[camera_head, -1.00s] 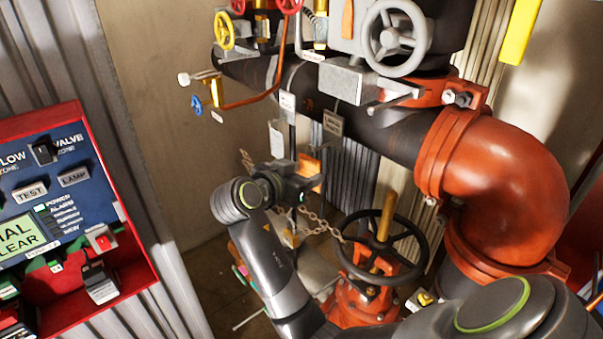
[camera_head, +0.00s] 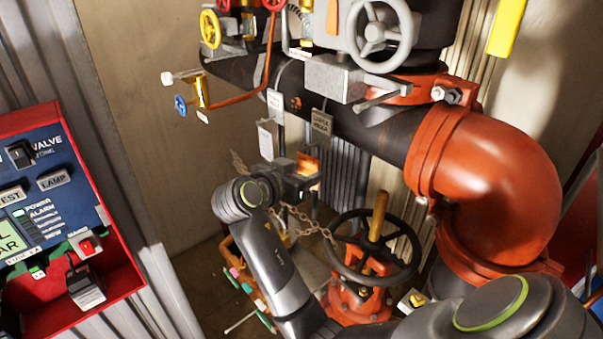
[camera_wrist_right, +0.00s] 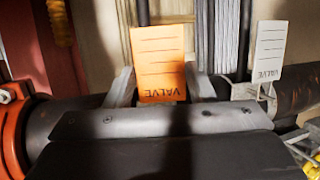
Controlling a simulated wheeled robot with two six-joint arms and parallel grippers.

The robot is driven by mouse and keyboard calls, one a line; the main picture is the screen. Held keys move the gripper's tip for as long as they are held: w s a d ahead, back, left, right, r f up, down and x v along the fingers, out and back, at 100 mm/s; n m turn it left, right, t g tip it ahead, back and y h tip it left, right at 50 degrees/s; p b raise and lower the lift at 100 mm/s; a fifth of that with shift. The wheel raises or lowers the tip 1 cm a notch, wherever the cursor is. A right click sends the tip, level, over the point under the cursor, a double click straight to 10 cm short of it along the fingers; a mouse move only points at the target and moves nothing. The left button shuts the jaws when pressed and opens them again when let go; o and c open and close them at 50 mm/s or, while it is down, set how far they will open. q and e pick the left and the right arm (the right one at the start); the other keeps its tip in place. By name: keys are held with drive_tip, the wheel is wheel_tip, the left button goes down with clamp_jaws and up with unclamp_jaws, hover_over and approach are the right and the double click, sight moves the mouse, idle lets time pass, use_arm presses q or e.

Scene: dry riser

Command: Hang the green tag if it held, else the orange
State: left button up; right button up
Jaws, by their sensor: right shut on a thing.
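My right gripper (camera_head: 306,178) is shut on an orange tag (camera_wrist_right: 160,55), whose printed word VALVE reads upside down in the right wrist view. Part of this tag (camera_head: 308,164) shows at the jaws in the head view, below the big dark pipe. A white tag (camera_wrist_right: 270,48), also printed VALVE, stands beside it, apart from the jaws. In the head view a white tag (camera_head: 265,140) and a grey plate (camera_head: 322,122) hang under the pipe. I cannot make out a green tag for sure. The left gripper is out of view.
The red-framed alarm panel (camera_head: 60,180) is at left, its green screen (camera_head: 8,238) cut off. A black handwheel (camera_head: 375,262) with a chain (camera_head: 305,220) stands right of my gripper. The dark pipe (camera_head: 375,135) runs above. Small coloured items (camera_head: 235,283) lie low down.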

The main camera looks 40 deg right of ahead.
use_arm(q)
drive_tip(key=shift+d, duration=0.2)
use_arm(e)
drive_tip(key=shift+d, duration=0.1)
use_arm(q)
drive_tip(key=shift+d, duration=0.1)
use_arm(e)
drive_tip(key=o, duration=1)
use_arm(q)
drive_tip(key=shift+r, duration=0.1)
